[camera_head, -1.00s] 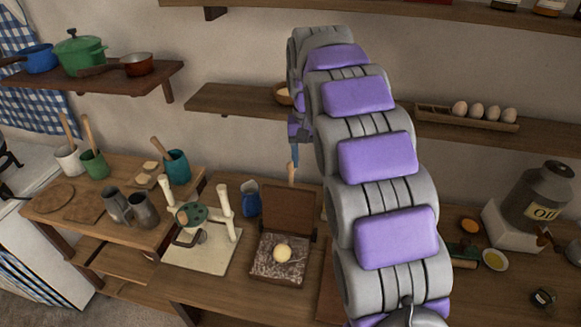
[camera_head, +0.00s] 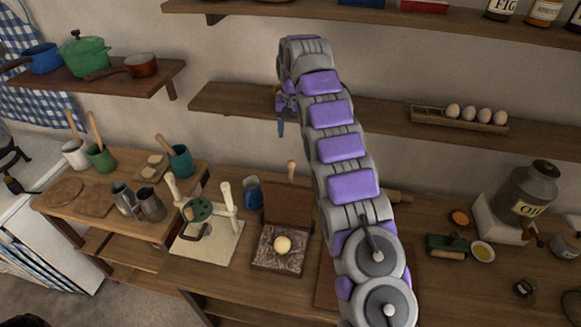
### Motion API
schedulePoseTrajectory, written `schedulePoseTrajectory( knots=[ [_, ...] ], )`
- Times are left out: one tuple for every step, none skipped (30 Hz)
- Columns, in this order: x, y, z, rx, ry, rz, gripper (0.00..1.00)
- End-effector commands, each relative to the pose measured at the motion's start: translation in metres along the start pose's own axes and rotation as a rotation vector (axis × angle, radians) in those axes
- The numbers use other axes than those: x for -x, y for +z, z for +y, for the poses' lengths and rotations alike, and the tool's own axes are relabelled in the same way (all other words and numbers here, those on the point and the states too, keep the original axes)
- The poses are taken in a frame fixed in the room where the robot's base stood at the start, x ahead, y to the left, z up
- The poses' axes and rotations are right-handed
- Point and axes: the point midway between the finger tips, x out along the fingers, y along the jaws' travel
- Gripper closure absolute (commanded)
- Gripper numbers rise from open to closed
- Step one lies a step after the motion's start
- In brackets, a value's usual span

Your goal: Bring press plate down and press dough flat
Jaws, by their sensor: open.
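The dough ball (camera_head: 283,244) is pale and round and sits on the floured base (camera_head: 265,262) of a hinged wooden press on the counter. The brown press plate (camera_head: 288,203) stands raised and tilted back behind the dough, with its light wooden handle (camera_head: 291,171) sticking up at the top. My gripper (camera_head: 281,128) hangs from the end of my purple and grey arm, above and slightly left of the handle in the picture and apart from it. It is open and appears empty. It is small in view, and the wrist partly hides it.
A cream stand with two posts (camera_head: 231,252) and a blue jug (camera_head: 252,194) stand left of the press. A wall shelf (camera_head: 225,100) runs behind my gripper. My arm covers the counter right of the press. A grey oil can (camera_head: 530,193) stands at the right.

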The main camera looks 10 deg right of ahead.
Motion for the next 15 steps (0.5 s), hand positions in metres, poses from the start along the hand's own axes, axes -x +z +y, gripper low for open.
schedulePoseTrajectory(
  knots=[
    [0.0, -0.001, 0.0, 0.0, -0.001, 0.001, 0.41],
    [-0.001, -0.002, 0.0, -0.001, -0.002, 0.002, 0.41],
    [-0.003, -0.002, 0.0, -0.001, -0.002, 0.003, 0.41],
    [-0.004, -0.002, 0.0, -0.002, -0.002, 0.003, 0.41],
    [-0.006, -0.003, 0.0, -0.002, -0.001, 0.003, 0.41],
    [-0.01, -0.003, 0.0, -0.001, -0.001, 0.003, 0.41],
    [-0.013, -0.003, 0.0, -0.001, 0.0, 0.003, 0.41],
    [-0.015, -0.003, 0.001, -0.002, 0.0, 0.004, 0.41],
    [-0.02, -0.003, 0.001, -0.002, -0.001, 0.003, 0.41],
    [-0.024, -0.003, 0.001, -0.001, -0.001, 0.003, 0.41],
    [-0.027, -0.003, 0.001, -0.001, -0.001, 0.002, 0.41],
    [-0.032, -0.003, 0.001, -0.002, -0.001, 0.002, 0.41],
    [-0.036, -0.003, 0.001, -0.003, -0.001, 0.001, 0.41],
    [-0.037, -0.002, 0.0, -0.001, -0.001, 0.0, 0.41],
    [-0.04, -0.002, 0.0, -0.001, -0.001, -0.001, 0.41]
  ],
)
